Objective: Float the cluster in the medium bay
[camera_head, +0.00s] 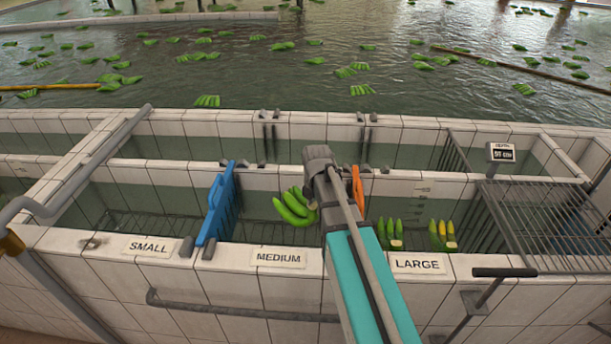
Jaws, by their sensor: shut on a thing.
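A green banana cluster (293,208) hangs at the end of my arm, over the medium bay between the blue divider (216,207) and the orange divider (357,188). My gripper (314,200) is shut on it, though my own arm hides most of the jaws. The cluster's right end is hidden behind the arm. I cannot tell whether its underside touches the water. The MEDIUM label (278,258) is on the near tiled rim, below and left of the arm.
Two upright clusters, one green (390,234) and one partly yellow (442,235), are in the large bay at right. A metal grate (545,215) and a small display (502,154) stand further right. The small bay is left of the blue divider. Many clusters float in the pool behind.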

